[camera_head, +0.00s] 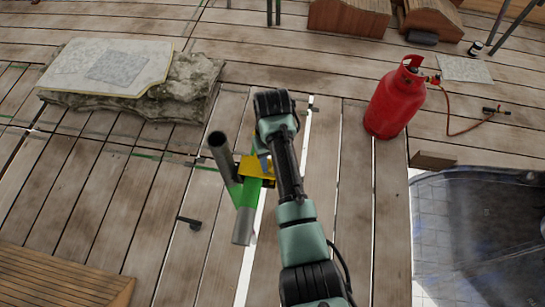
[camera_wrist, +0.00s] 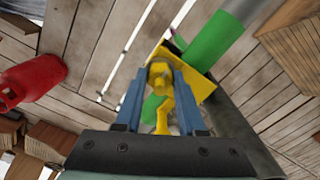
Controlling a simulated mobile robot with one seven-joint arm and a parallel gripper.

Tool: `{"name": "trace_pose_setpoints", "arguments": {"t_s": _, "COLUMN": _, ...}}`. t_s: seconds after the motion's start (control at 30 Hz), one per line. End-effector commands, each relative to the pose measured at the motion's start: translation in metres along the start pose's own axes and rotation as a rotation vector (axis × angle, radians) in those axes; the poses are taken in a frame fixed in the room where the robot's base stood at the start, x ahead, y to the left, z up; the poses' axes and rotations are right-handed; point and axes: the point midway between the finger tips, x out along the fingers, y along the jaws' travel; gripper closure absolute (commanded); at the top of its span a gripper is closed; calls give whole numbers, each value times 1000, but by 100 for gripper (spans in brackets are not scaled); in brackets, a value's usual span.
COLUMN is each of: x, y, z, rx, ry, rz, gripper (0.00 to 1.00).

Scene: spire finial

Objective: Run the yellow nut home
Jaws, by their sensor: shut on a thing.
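The yellow nut (camera_wrist: 160,77) shows in the wrist view between the two blue fingers of my gripper (camera_wrist: 160,70), which is shut on it. A yellow plate (camera_wrist: 203,84) lies just beyond the fingertips, and a green sleeve (camera_wrist: 212,42) on a grey tube is behind it. In the head view the yellow part (camera_head: 257,172) and the green sleeve (camera_head: 245,193) are beside my gripper (camera_head: 262,163), which is partly hidden by my arm. The nut itself cannot be told apart there, and its thread is hidden.
A dark grey tube (camera_head: 221,152) stands tilted by the green sleeve. A red gas cylinder (camera_head: 396,100) with a hose stands to the right. A stone slab (camera_head: 130,85) lies at the upper left.

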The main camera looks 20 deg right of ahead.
Motion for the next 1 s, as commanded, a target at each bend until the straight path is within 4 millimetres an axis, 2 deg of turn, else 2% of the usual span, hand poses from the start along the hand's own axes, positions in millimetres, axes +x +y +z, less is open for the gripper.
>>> {"name": "trace_pose_setpoints", "arguments": {"t_s": 0.3, "x": -2, "y": 0, "z": -1, "rx": 115, "ry": 2, "rz": 0, "gripper": 100}}
{"name": "trace_pose_setpoints", "arguments": {"t_s": 0.83, "x": -1, "y": 0, "z": -1, "rx": 136, "ry": 4, "rz": 1, "gripper": 100}}
{"name": "trace_pose_setpoints", "arguments": {"t_s": 0.87, "x": -1, "y": 0, "z": -2, "rx": 136, "ry": 4, "rz": 1, "gripper": 57}}
{"name": "trace_pose_setpoints", "arguments": {"t_s": 1.0, "x": -1, "y": 0, "z": -1, "rx": 136, "ry": 4, "rz": 1, "gripper": 32}}
